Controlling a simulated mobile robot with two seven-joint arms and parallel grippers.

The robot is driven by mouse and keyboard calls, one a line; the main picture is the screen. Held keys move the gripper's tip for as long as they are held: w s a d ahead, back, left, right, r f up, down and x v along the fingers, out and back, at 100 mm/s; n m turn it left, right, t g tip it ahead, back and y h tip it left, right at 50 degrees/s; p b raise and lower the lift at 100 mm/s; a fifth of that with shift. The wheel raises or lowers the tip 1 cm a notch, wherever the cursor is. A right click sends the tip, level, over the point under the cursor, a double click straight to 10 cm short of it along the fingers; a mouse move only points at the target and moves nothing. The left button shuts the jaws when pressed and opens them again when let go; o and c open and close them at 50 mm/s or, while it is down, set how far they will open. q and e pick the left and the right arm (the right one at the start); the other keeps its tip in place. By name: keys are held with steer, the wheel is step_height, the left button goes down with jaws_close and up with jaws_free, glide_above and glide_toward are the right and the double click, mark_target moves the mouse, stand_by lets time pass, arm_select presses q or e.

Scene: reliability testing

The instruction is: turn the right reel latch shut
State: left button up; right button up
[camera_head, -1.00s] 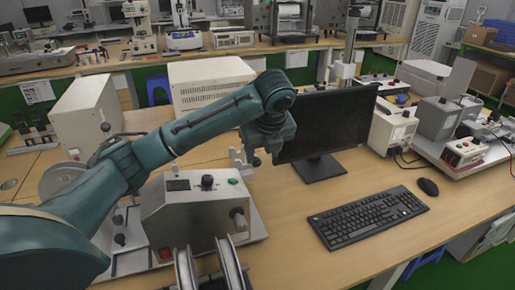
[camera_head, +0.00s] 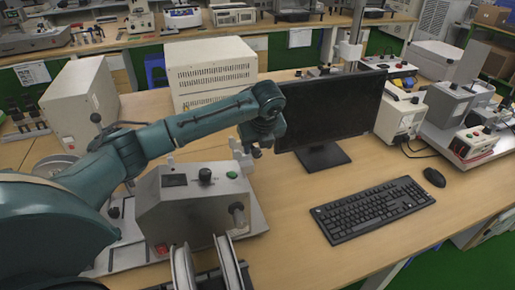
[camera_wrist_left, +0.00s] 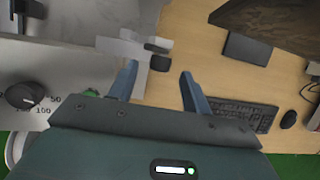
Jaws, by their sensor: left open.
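A grey reel machine (camera_head: 192,210) stands on the bench with a black knob and a green button on top. A pale reel (camera_head: 229,264) is at its front, cut by the lower picture edge. A metal spindle (camera_head: 238,215) sticks out on the machine's right side. I cannot tell for sure which part is the right reel latch. A pale bracket (camera_head: 240,157) stands behind the machine; it shows in the left wrist view (camera_wrist_left: 125,46) with a dark knob (camera_wrist_left: 158,45). My left gripper (camera_head: 256,149) is above and beside this bracket. Its fingers (camera_wrist_left: 158,82) are apart and empty.
A black monitor (camera_head: 330,110) stands close to the right of my left gripper. A keyboard (camera_head: 372,208) and mouse (camera_head: 434,177) lie on the bench at right. A beige box (camera_head: 213,73) stands behind. Bare bench lies between machine and keyboard.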

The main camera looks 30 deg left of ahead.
mark_target(254, 151)
arm_select(q)
steer(key=shift+x, duration=1.55)
steer(key=c, duration=1)
steer(key=t+h, duration=0.2)
steer(key=shift+s+a+f+n+t, duration=0.1)
steer(key=shift+s+a+n+t, duration=0.15)
steer(key=shift+s+n+t, duration=0.05)
steer(key=shift+s+a+f+n+t+h, duration=0.1)
steer(key=shift+n+t+h, duration=0.1)
steer(key=shift+t+h, duration=0.4)
steer(key=shift+a+n+t+h, duration=0.1)
steer(key=shift+n+t+h, duration=0.1)
steer(key=shift+t+h, duration=0.35)
